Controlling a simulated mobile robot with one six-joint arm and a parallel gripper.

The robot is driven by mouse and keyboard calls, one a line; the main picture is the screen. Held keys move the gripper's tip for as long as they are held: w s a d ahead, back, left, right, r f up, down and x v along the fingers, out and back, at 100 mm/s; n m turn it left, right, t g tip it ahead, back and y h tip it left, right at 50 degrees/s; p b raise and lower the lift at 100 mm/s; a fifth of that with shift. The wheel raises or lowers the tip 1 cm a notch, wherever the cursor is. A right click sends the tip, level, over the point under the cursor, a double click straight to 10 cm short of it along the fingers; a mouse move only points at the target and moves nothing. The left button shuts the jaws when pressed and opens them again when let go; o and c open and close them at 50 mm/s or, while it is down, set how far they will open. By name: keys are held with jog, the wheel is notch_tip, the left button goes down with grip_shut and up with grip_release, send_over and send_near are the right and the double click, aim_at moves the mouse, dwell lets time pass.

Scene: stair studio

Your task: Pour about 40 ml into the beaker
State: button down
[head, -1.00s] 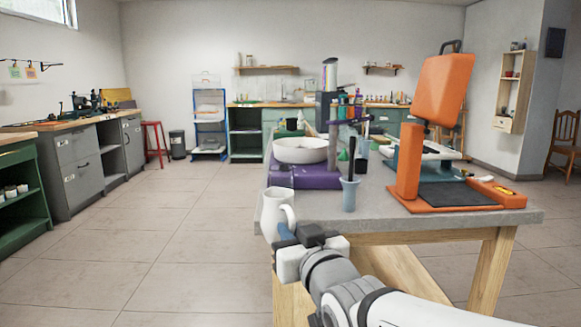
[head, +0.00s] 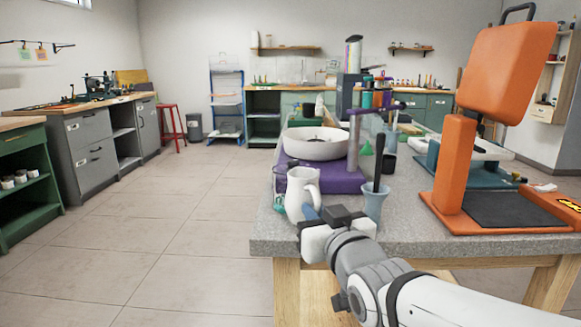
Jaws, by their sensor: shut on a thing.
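My gripper (head: 314,214) is shut on a white pitcher (head: 300,188), apparently at its handle side. The pitcher looks upright, at the near left corner of the grey worktop; whether its base touches the top I cannot tell. A clear vessel with teal colour low down (head: 279,202) shows just left of and behind the pitcher. It is mostly hidden and may be the beaker. No liquid stream shows, and the inside of the pitcher cannot be seen.
A blue-grey cup (head: 373,205) with a dark stick stands right of my gripper. Behind are a white basin (head: 317,146) on a purple base and a grey post with a purple arm. An orange press (head: 455,165) stands right. The floor left of the worktop (head: 420,233) is clear.

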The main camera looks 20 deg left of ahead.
jog(key=shift+s+r, duration=0.1)
jog(key=shift+r, duration=0.05)
